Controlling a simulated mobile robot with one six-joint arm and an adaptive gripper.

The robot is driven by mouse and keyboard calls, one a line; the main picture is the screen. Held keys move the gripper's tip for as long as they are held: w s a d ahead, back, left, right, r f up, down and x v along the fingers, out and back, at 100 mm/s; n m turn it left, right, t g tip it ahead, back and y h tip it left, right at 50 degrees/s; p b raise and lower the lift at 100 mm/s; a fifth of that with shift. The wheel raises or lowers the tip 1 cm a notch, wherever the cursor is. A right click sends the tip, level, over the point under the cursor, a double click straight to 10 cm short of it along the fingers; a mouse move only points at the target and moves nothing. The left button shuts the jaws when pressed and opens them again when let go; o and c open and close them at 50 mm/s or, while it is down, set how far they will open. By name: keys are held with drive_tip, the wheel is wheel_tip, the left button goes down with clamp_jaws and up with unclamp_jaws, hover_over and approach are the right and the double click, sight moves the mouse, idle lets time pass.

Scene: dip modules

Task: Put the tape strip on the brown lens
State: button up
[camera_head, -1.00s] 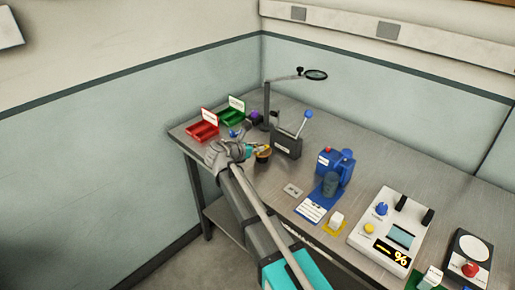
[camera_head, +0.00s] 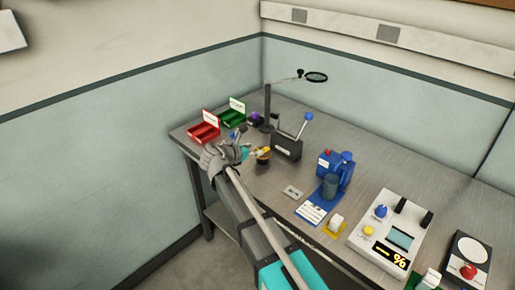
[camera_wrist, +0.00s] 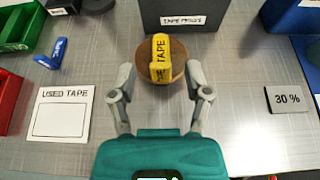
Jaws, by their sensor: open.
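The yellow tape strip (camera_wrist: 160,58) rests on the round brown lens (camera_wrist: 178,76) in the wrist view, with black lettering on it. Brown shows on both sides of the strip. My gripper (camera_wrist: 160,72) is open, one finger on each side of the lens, with a gap between each finger and the strip. In the head view my gripper (camera_head: 242,152) is just left of the yellow strip (camera_head: 263,151), which is small there. The lens is mostly hidden in that view.
A dark box (camera_wrist: 180,18) with a label stands right behind the lens. Red (camera_head: 205,132) and green (camera_head: 232,117) bins stand at the back left.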

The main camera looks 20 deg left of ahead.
drive_tip(key=p+v, duration=0.3)
drive_tip(key=v, duration=0.6)
drive_tip(key=shift+s+a, duration=0.15)
drive_tip(key=shift+s, duration=0.15)
drive_tip(key=shift+r, duration=0.15)
idle(1.1)
